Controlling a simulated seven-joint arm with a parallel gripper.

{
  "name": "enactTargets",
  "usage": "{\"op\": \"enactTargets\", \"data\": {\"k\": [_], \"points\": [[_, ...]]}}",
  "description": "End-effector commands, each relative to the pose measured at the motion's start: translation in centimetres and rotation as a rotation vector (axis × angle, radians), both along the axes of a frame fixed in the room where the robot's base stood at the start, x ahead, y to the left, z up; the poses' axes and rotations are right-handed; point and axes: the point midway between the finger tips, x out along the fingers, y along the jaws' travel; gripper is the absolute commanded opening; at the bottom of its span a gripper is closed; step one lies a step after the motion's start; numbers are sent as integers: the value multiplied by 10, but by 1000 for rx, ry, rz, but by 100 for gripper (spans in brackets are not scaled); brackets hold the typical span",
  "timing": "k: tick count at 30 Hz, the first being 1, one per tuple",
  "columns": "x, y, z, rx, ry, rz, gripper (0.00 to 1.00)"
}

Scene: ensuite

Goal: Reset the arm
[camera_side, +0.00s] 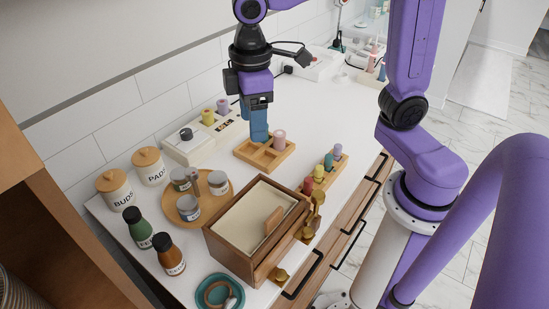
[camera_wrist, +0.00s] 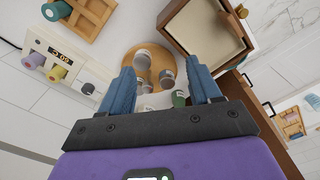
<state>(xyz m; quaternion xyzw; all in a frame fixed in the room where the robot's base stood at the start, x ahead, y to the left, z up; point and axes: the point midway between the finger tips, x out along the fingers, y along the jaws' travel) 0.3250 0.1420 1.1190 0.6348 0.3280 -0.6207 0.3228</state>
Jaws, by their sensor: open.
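My gripper (camera_side: 259,138) points down in the side view, with its blue fingers over the back of a wooden compartment tray (camera_side: 246,155). I cannot tell their exact height above it. In the wrist view my gripper (camera_wrist: 160,66) has its two blue fingers spread wide apart, with nothing held between them. Beyond the fingers, the wrist view shows jars on a round wooden tray (camera_wrist: 131,60). A pink peg (camera_side: 279,140) stands in the compartment tray, just right of the fingers in the side view.
The round tray (camera_side: 173,211) holds several jars. Lidded canisters (camera_side: 115,188), bottles (camera_side: 170,256), a teal dish (camera_side: 208,304) and a rack of coloured pegs (camera_side: 318,176) stand around. The white counter (camera_side: 325,122) is clear behind the rack.

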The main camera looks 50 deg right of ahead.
Motion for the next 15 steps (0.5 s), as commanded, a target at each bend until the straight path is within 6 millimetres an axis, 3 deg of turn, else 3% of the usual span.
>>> {"op": "enactTargets", "data": {"k": [3, 9, 15], "points": [[-44, -18, -8, 3, -2, 37, 63], [-110, -52, -26, 7, -2, 93, 63], [-150, -80, -42, 10, -2, 130, 63]]}}
